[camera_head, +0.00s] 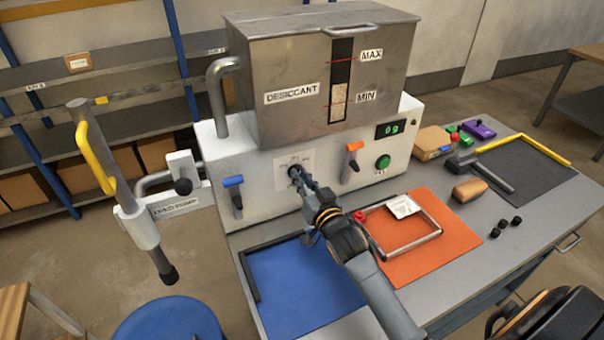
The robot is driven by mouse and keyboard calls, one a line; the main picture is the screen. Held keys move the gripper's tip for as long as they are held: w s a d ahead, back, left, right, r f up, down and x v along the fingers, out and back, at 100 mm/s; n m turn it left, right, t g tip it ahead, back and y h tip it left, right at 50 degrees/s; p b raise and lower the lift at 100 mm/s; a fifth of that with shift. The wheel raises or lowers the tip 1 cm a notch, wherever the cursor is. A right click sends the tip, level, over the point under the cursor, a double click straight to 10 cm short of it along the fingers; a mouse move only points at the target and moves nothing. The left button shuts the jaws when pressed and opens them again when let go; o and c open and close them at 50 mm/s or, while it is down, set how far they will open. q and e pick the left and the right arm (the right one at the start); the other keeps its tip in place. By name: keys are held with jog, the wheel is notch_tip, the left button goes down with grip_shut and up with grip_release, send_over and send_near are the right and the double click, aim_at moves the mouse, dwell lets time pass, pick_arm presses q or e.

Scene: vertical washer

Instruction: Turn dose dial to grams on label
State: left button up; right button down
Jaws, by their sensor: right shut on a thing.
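The dose dial (293,171) is a small dark knob on the white front panel (262,195) of the desiccant dispenser. A pale printed plate (283,161) lies behind it; its marks are too small to read. My right gripper (301,177) reaches up to the dial from below right and is shut on it, its fingers hiding part of the dial. The dial's angle cannot be told. A dark display (390,129) shows green characters, seemingly "0g". A small white label (403,206) lies at the orange mat; its print is unreadable. My left gripper is not in view.
Blue (237,195) and orange (353,160) levers flank the dial, with a green button (383,162) to the right. A metal frame (405,240) lies on the orange mat (455,235). The blue mat (300,285) is bare in its middle.

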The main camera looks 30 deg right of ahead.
jog(key=n, duration=0.4)
jog(key=n+p, duration=0.1)
jog(key=n, duration=0.3)
jog(key=n+p, duration=0.1)
jog(key=n, duration=0.3)
jog(key=shift+a+f+n, duration=0.1)
jog(key=shift+a+n, duration=0.15)
jog(key=shift+n, duration=0.05)
dwell(0.4)
jog(key=c, duration=1.4)
grip_release()
jog(key=shift+s, duration=0.1)
jog(key=s, duration=1.1)
jog(key=shift+s+a, duration=0.35)
jog(key=shift+s, duration=0.05)
